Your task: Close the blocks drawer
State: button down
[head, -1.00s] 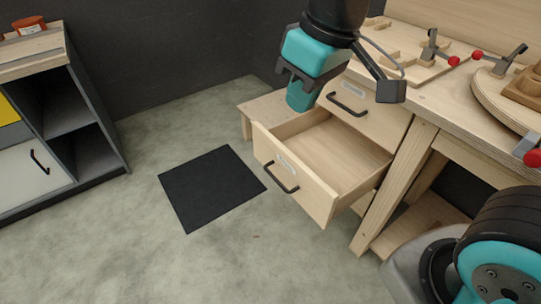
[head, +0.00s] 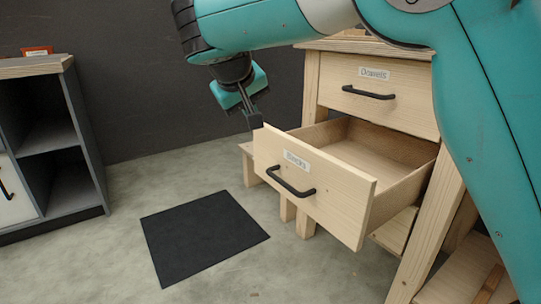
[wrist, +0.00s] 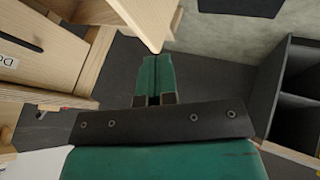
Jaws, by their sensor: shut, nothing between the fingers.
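The blocks drawer (head: 335,200) is the lower drawer of the wooden bench and stands pulled out, its inside empty where I can see it. Its front carries a white label and a black bar handle (head: 290,183). My gripper (head: 252,122) is shut and empty, pointing down near the upper left corner of the drawer front. I cannot tell whether it touches the front. In the wrist view the closed fingers (wrist: 155,75) point towards the edge of a pale wooden panel (wrist: 148,18), likely the drawer front, with a small gap showing.
The dowels drawer (head: 375,90) above is shut. A low wooden ledge (head: 250,160) stands left of the open drawer. A black mat (head: 203,235) lies on the clear floor in front. A grey shelf unit (head: 85,140) stands at the left.

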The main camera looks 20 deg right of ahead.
jog(key=b, duration=0.6)
send_near(275, 141)
notch_tip(275, 141, down, 5)
jog(key=w+a, duration=0.1)
jog(key=a, duration=0.1)
jog(key=shift+w+d+r+b, duration=0.1)
jog(key=shift+w+d+b, duration=0.25)
jog(key=shift+d, duration=0.3)
jog(key=shift+w+d+r+b, duration=0.1)
jog(key=shift+w+d+b, duration=0.1)
jog(key=shift+d+b, duration=0.3)
jog(key=shift+w+d+r+b, duration=0.1)
jog(key=shift+w+d+b, duration=0.2)
jog(key=shift+d, duration=0.45)
